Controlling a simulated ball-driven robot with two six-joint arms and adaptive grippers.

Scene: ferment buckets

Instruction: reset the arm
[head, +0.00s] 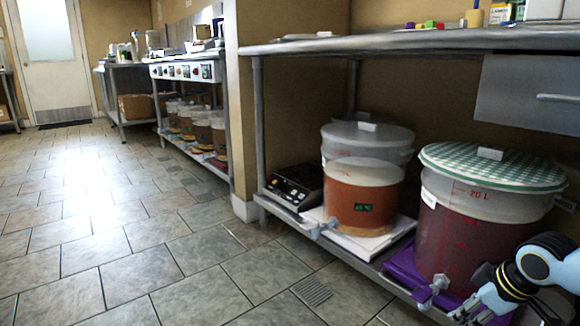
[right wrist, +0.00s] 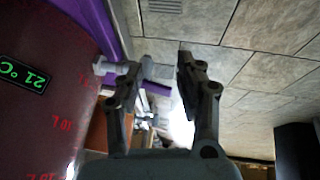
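My right arm comes in at the lower right of the head view, with its gripper (head: 470,308) low beside the large bucket of dark red liquid (head: 470,235). This bucket has a green checked cover and a pale spigot (head: 432,290) at its lower front. In the right wrist view my right gripper (right wrist: 158,82) has its fingers apart. The spigot (right wrist: 150,70) shows at the fingertips, partly behind the left finger; I cannot tell whether they touch. My left gripper is not in view.
A purple mat (head: 405,272) lies under the red bucket. An amber-filled bucket (head: 363,195) stands on a white board to its left, beside a black hot plate (head: 295,185). The tiled floor (head: 150,230) at left is clear.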

